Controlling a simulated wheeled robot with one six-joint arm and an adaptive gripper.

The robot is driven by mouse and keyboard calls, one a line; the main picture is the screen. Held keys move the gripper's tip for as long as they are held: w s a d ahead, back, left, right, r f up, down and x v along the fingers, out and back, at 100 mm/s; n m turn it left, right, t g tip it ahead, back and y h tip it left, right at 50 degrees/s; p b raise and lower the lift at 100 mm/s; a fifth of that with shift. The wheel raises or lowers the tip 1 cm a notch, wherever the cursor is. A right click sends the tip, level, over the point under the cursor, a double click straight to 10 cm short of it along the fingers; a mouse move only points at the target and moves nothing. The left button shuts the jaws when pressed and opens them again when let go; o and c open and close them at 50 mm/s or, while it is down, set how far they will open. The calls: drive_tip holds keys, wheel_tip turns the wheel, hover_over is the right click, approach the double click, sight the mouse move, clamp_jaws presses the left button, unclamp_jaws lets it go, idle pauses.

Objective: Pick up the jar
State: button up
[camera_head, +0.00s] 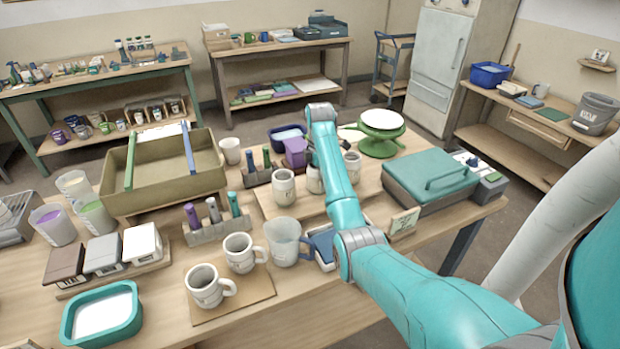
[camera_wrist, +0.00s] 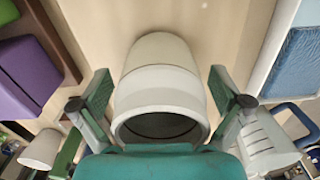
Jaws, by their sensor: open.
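A cream-white jar (camera_wrist: 160,80) with a dark round mouth fills the middle of the wrist view. My gripper (camera_wrist: 163,92) is open, with one finger on each side of the jar. A gap shows between the jar and each finger, so it is not gripped. In the head view, pale jars stand near my arm: one at the left (camera_head: 284,188), one partly hidden behind the arm (camera_head: 314,180), and one to the right (camera_head: 352,166). My arm hides the gripper there, so I cannot tell which jar is between the fingers.
A purple container (camera_head: 296,153) and a blue tub (camera_head: 287,136) stand behind the jars. Tool holders (camera_head: 218,231), mugs (camera_head: 239,252) and a clear pitcher (camera_head: 283,243) crowd the left and front. A teal-lidded box (camera_head: 430,178) and a green turntable (camera_head: 378,145) are to the right.

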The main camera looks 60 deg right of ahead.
drive_tip(key=c, duration=1.3)
drive_tip(key=shift+c, duration=0.3)
